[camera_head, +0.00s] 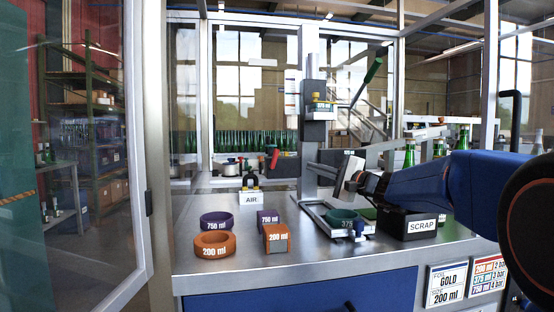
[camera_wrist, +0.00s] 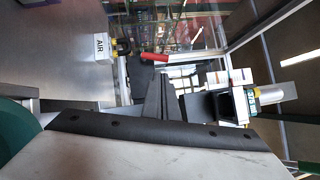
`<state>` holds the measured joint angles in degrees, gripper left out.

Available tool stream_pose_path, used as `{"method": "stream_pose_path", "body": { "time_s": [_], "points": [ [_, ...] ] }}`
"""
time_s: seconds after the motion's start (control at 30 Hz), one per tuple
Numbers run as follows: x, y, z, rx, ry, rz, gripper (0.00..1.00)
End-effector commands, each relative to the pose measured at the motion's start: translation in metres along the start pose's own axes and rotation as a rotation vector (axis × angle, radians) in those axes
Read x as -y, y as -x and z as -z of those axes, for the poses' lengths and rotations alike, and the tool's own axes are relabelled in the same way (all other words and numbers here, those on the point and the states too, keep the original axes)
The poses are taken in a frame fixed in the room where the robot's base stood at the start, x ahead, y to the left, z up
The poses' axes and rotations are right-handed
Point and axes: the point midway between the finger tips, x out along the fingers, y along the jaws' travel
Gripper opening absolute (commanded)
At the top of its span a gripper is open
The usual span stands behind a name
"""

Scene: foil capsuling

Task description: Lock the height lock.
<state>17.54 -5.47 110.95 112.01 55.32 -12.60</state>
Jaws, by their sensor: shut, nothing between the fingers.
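The capsuling machine's grey column (camera_head: 314,130) stands on the bench, with a green-handled lever (camera_head: 366,82) at its upper right. Its head carries a 375 ml label (camera_head: 323,107) and a yellow knob (camera_head: 315,97). A red handle (camera_head: 274,159) sticks up left of the column; it also shows in the wrist view (camera_wrist: 153,57). I cannot tell for sure which part is the height lock. My gripper (camera_head: 350,182) is shut and empty, low and right of the column, apart from the red handle. My arm hides part of the machine's right side.
A green 375 ring (camera_head: 343,218) sits at the machine's base. A black SCRAP bin (camera_head: 405,226) stands right. Purple (camera_head: 216,219) and orange (camera_head: 214,245) rings, small blocks (camera_head: 276,239) and the AIR unit (camera_head: 251,197) occupy the left bench.

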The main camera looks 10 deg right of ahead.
Motion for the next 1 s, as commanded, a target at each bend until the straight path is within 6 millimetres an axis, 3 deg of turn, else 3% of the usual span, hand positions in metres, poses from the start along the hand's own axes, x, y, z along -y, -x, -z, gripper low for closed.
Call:
{"method": "stream_pose_path", "body": {
  "time_s": [0.23, 0.7, 1.0],
  "points": [
    [0.001, -0.019, 0.0, 0.001, -0.001, 0.003, 0.0],
    [0.001, -0.101, 0.0, 0.002, -0.001, 0.002, 0.0],
    [0.001, -0.135, 0.001, -0.001, -0.001, 0.003, 0.0]
  ]
}}
